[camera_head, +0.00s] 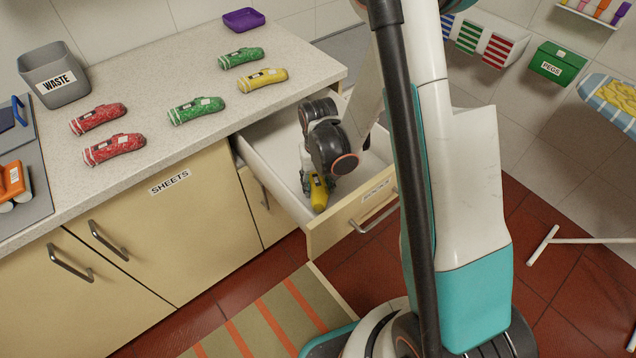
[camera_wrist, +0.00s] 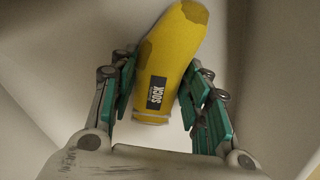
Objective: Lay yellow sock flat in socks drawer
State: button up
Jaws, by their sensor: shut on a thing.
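A yellow sock (camera_wrist: 172,55) with a dark label reading SOCK is between the green-padded fingers of my gripper (camera_wrist: 160,92) in the wrist view. My gripper is shut on it near the labelled end. In the head view the sock (camera_head: 319,192) is inside the open drawer (camera_head: 270,187), low and close to the drawer's front panel. The front label is partly hidden by glare and angle. My arm hides part of the drawer's inside. I cannot tell whether the sock touches the drawer floor.
On the counter (camera_head: 215,140) lie another yellow sock (camera_head: 263,80), green socks (camera_head: 197,110) and red socks (camera_head: 114,149). A WASTE bin (camera_head: 55,75) and a purple tray (camera_head: 244,20) stand there too. The drawer walls are close around my gripper.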

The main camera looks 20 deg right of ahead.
jog(key=o, duration=0.9)
notch_tip(320, 180, up, 13)
jog(key=p, duration=0.6)
notch_tip(320, 180, up, 14)
jog(key=t, duration=0.3)
send_over(318, 185)
jog(key=s, duration=0.5)
jog(key=shift+s+a+r+n+t+b, duration=0.1)
jog(key=shift+s+r+n+t, duration=0.15)
jog(key=shift+s+r+t, duration=0.85)
jog(key=shift+s+d+r+n+t+b, duration=0.1)
jog(key=shift+s+r+n+t, duration=0.15)
jog(key=shift+s+r, duration=1.55)
jog(key=shift+s+a+r+n+t+b, duration=0.15)
jog(key=shift+s+r+t, duration=0.65)
jog(key=shift+s, duration=1.25)
